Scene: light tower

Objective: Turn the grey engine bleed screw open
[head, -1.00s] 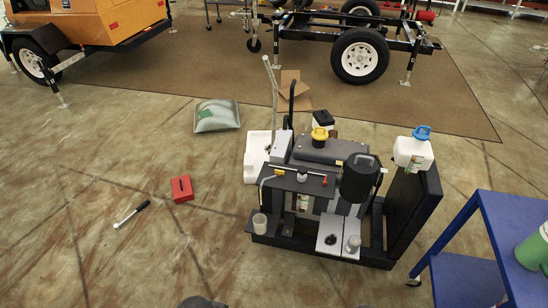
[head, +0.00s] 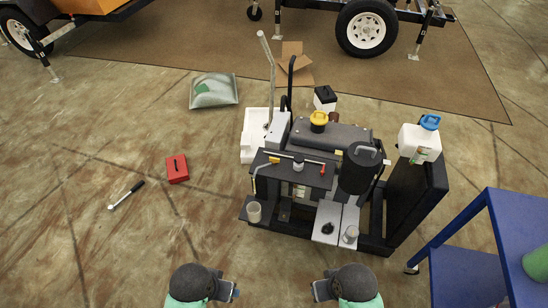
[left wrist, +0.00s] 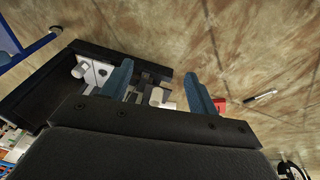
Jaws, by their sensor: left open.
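The engine unit (head: 330,140) stands on a black frame ahead of me. A small grey-white round part (head: 298,163) sits on its dark top plate; I cannot tell whether it is the bleed screw. My left gripper (head: 236,293) is in front of the unit, low in the head view, apart from it. In the left wrist view its blue fingers (left wrist: 158,88) are spread and empty, with the unit beyond them. My right gripper (head: 315,291) is also in front, apart from the unit; its finger gap is too small to read.
A clear cup (head: 253,212) and a glass jar (head: 350,234) stand at the unit's front. A white jug with a blue cap (head: 419,139) is at its right. A blue cart (head: 470,230) stands right. A red box (head: 177,169) and a wrench (head: 126,195) lie on open floor left.

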